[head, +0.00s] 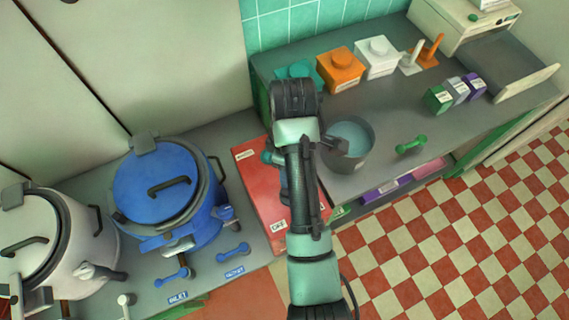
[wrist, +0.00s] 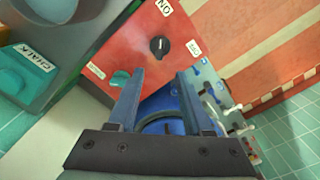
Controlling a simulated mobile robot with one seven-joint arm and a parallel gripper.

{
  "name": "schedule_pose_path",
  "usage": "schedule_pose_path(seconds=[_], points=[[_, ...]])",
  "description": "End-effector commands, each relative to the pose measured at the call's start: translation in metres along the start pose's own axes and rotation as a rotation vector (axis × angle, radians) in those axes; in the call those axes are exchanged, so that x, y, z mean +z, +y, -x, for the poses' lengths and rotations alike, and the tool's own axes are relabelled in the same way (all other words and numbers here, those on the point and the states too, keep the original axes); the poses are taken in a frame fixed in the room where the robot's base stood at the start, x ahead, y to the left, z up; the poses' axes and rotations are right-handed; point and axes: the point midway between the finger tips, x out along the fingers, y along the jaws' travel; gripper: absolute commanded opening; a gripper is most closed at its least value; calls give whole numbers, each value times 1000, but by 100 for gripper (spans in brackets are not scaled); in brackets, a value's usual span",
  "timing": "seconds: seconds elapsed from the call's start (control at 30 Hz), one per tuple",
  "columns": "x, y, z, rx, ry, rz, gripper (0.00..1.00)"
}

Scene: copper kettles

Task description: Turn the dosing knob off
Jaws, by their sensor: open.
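A red panel (wrist: 125,45) fills the upper middle of the wrist view. It carries a round black knob (wrist: 158,46) with a pale pointer mark, and a teal knob-like piece (wrist: 120,80) at its lower left. White labels sit around the panel; one near the black knob reads ON. My gripper (wrist: 160,76) is open and empty, its fingertips apart and just below the black knob in the picture, not around it. In the head view the red panel (head: 254,172) lies beside and behind my arm, which hides the black knob.
A blue kettle (head: 155,185) and a cream kettle (head: 45,245) stand left of the panel. A grey pot (head: 347,150) stands close to the right of my arm. Orange (head: 341,68) and white (head: 377,57) containers sit farther back on the counter. Checkered floor lies at right.

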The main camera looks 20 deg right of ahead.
Motion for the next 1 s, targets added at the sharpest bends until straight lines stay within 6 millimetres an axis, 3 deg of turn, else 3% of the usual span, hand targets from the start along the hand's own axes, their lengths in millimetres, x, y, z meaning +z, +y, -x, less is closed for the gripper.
schedule_pose_path(seconds=[0.27, 0.6, 0.8, 1.0], points=[[1, -2, -38, -8, -3, 0, 50], [1, -2, -106, -5, -2, 1, 50], [0, 0, -125, -1, -1, 0, 50], [0, 0, -129, 0, 0, 0, 50]])
